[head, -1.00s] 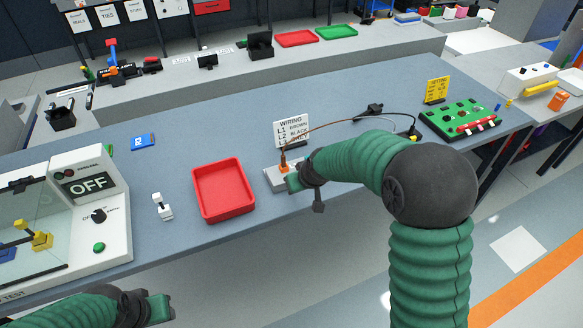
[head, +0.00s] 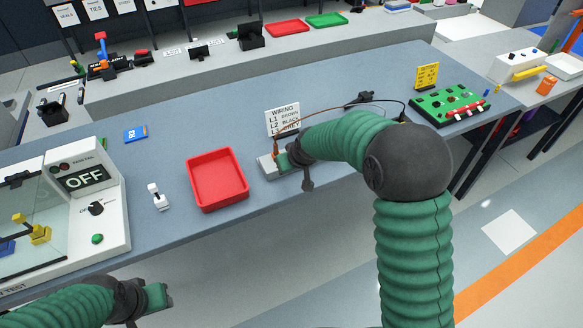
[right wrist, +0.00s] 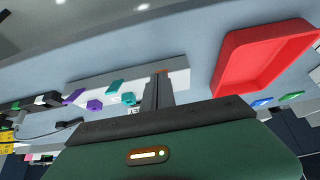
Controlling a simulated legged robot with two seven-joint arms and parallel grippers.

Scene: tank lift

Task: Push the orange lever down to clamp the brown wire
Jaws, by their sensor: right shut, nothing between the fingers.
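A grey terminal block (head: 266,166) sits near the front edge of the blue-grey bench. The brown wire (head: 322,110) arcs over to its left end. The orange lever shows only as a small bit at the fingertips in the right wrist view (right wrist: 161,71); the rest is hidden, and I cannot tell its angle. My right gripper (head: 283,161) is at the block. Its fingers (right wrist: 157,90) are shut and empty, tips at or just over the orange bit; contact is unclear. Teal (right wrist: 114,87) and purple levers (right wrist: 73,97) stand beside it. My left gripper (head: 160,297) is away at lower left.
A red tray (head: 217,180) lies left of the block. A wiring sign (head: 283,120) stands behind it. A green board (head: 449,104) is at the far right of the bench, and a tester reading OFF (head: 83,177) is at left.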

